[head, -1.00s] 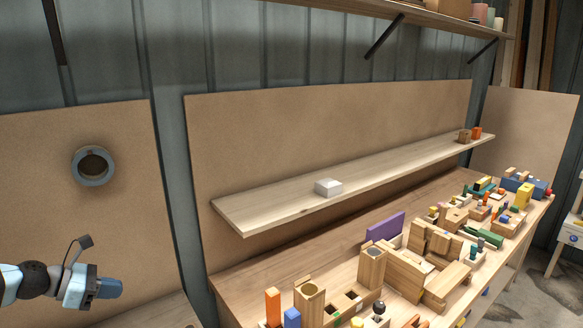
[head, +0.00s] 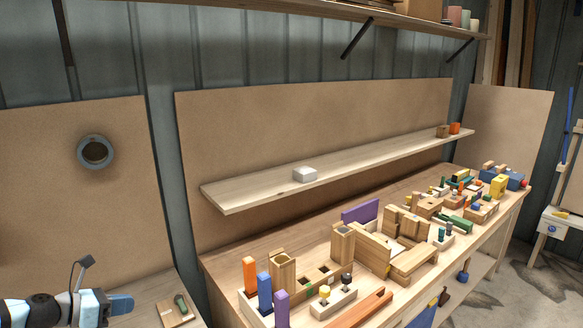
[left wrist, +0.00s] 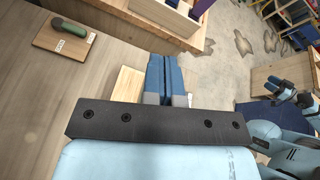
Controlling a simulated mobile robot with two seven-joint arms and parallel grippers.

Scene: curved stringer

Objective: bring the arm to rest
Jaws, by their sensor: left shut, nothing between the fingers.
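My left gripper (head: 121,303) shows at the lower left of the head view, with its arm coming in from the left edge. It is shut and empty. In the left wrist view its blue fingers (left wrist: 164,78) are pressed together above a pale wooden piece (left wrist: 127,84). It hangs in front of the left wooden surface, apart from the main bench (head: 225,262). My right gripper is not in the head view.
A small board with a green-handled item (head: 181,303) lies beside the left gripper. The bench holds several wooden blocks and toys. A shelf (head: 235,196) above it carries a white box (head: 305,174). A round ring (head: 95,151) is on the left panel.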

